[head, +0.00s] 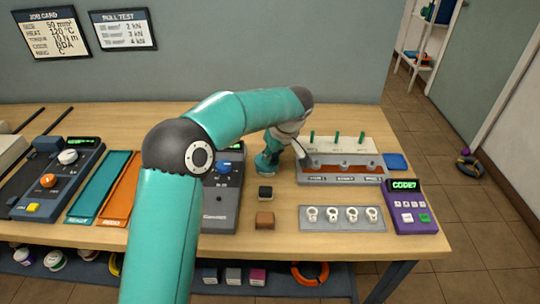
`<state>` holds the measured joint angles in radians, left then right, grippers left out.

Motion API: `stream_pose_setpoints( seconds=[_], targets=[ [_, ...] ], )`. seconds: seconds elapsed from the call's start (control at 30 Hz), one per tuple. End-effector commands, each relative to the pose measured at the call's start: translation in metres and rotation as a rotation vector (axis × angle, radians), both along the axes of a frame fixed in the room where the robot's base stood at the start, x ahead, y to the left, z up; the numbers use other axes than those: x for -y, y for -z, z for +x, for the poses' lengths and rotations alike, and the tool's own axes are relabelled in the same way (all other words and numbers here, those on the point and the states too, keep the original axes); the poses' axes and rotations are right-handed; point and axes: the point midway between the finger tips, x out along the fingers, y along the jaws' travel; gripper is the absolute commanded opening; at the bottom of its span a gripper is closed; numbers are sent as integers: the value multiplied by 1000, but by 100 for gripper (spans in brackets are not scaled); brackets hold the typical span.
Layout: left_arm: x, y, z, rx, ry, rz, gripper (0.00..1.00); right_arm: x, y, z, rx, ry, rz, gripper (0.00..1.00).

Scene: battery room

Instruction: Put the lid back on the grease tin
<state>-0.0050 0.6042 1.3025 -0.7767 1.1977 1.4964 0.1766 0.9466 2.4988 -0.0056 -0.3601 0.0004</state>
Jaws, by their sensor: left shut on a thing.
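My left gripper (301,152) is at the end of the teal arm that reaches over the table, at the left end of the grey fixture. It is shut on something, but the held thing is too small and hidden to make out. I cannot pick out the grease tin or its lid with certainty. My right gripper is not in view.
The grey fixture (342,178) has a brown channel and green pegs behind it. A tray of ring lugs (309,224), a purple keypad box (407,212), a blue pad (396,161), and black (265,193) and brown (265,221) blocks lie nearby. Round containers (55,259) sit on the lower shelf.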

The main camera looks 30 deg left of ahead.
Motion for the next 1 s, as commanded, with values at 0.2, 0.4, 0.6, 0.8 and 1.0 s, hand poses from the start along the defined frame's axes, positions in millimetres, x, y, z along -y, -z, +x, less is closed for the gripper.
stream_pose_setpoints(
  seconds=[0.2,0.4,0.6,0.8,1.0],
  targets=[
    [0,0,0,0,0,0,0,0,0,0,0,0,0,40],
    [0,1,0,0,0,0,0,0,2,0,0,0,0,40],
    [0,1,0,0,-1,0,0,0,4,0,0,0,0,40],
    [0,0,0,0,0,0,0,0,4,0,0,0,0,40],
    [0,0,0,0,0,0,30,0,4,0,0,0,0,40]
  ],
)
